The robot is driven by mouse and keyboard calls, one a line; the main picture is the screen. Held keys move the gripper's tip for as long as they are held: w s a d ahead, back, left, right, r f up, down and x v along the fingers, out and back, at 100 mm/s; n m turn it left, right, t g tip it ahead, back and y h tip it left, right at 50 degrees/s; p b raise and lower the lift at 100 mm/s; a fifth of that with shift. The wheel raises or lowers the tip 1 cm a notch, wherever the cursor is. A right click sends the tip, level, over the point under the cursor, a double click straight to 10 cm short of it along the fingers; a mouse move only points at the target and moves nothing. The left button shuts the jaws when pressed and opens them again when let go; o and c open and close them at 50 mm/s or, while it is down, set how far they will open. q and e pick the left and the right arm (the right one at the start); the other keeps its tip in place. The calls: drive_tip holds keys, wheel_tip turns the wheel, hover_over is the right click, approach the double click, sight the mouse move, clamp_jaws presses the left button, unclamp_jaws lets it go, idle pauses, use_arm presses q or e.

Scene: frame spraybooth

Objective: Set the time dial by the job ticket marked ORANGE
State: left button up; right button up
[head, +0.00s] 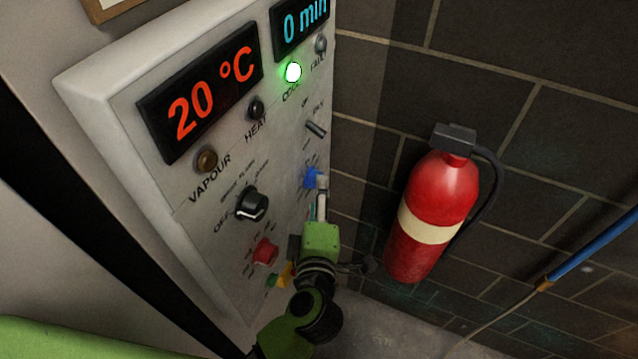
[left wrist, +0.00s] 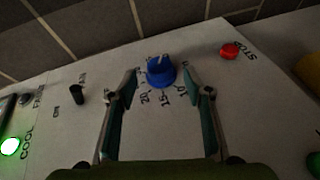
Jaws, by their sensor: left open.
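The blue dial (head: 311,178) sits low on the right part of the panel, partly behind my left gripper (head: 321,188). In the left wrist view the blue dial (left wrist: 161,74) shows a pale mark at its far side, with printed numbers such as 10, 15 and 20 around its near side. My left gripper (left wrist: 161,80) is open, with one finger on each side of the dial and gaps showing between. The cyan display (head: 304,18) reads 0 min. No ticket marked ORANGE is legible in these views.
A red STOP button (left wrist: 229,51) is near the dial. A fire extinguisher (head: 432,205) hangs right.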

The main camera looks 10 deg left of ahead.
sight(309, 181)
use_arm(q)
drive_tip(key=x, duration=0.4)
drive_tip(key=shift+w+f, duration=0.1)
drive_tip(key=shift+w, duration=0.25)
use_arm(e)
drive_tip(key=shift+w+d, duration=0.65)
drive_tip(key=shift+w, duration=0.05)
use_arm(q)
drive_tip(key=c, duration=1.1)
drive_tip(key=shift+f+n+t+y+b, duration=0.25)
drive_tip(key=shift+n+t+b, duration=0.95)
drive_tip(key=shift+b, duration=3.5)
drive_tip(key=shift+f+n+t+y+b, duration=0.35)
drive_tip(key=shift+t+b, duration=1.55)
drive_tip(key=shift+b, duration=2.75)
use_arm(e)
wheel_tip(309, 181, down, 19)
drive_tip(key=shift+s+a+r, duration=0.15)
drive_tip(key=shift+a, duration=0.05)
use_arm(q)
drive_tip(key=shift+r, duration=0.1)
